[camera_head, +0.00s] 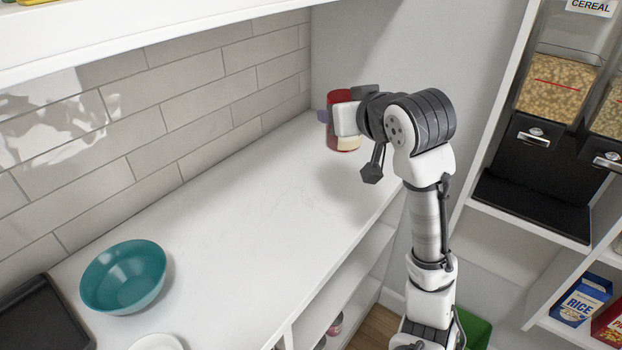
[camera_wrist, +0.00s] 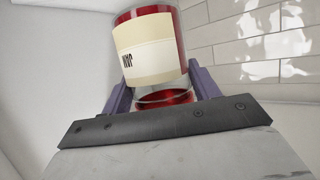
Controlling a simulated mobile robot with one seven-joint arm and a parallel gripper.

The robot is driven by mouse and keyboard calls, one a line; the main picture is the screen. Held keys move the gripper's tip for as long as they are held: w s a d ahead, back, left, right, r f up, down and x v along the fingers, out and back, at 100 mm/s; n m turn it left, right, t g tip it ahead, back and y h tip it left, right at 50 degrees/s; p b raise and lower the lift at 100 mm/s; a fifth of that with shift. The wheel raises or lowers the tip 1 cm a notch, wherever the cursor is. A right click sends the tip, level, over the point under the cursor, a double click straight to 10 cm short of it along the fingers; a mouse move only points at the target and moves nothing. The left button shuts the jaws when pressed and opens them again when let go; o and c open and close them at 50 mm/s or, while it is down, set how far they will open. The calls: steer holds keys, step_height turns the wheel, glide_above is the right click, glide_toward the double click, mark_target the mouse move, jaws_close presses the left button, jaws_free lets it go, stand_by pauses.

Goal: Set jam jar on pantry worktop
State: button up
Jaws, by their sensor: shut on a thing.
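The jam jar (camera_head: 345,140) is red with a cream label and is at the far right end of the white pantry worktop (camera_head: 235,225). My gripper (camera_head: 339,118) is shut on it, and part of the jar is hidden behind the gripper. In the wrist view the jar (camera_wrist: 150,50) sits between the two purple fingers of my gripper (camera_wrist: 160,93), with its label facing the camera. The jar is at or just above the worktop surface; I cannot tell whether it touches.
A teal bowl (camera_head: 123,277) and a black tray (camera_head: 42,318) are at the near left of the worktop. A tiled wall (camera_head: 160,95) runs behind it. Cereal dispensers (camera_head: 560,85) stand on shelves at right. The worktop's middle is clear.

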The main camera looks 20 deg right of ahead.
step_height(320, 180, down, 19)
steer(key=shift+s+r+p, duration=0.1)
steer(key=shift+p, duration=0.65)
steer(key=o, duration=1.2)
steer(key=shift+f, duration=0.2)
steer(key=shift+r, duration=0.15)
steer(key=shift+s, duration=0.3)
steer(key=b+v, duration=0.3)
steer(key=v, duration=0.8)
steer(key=shift+s+r, duration=0.15)
steer(key=shift+s, duration=0.05)
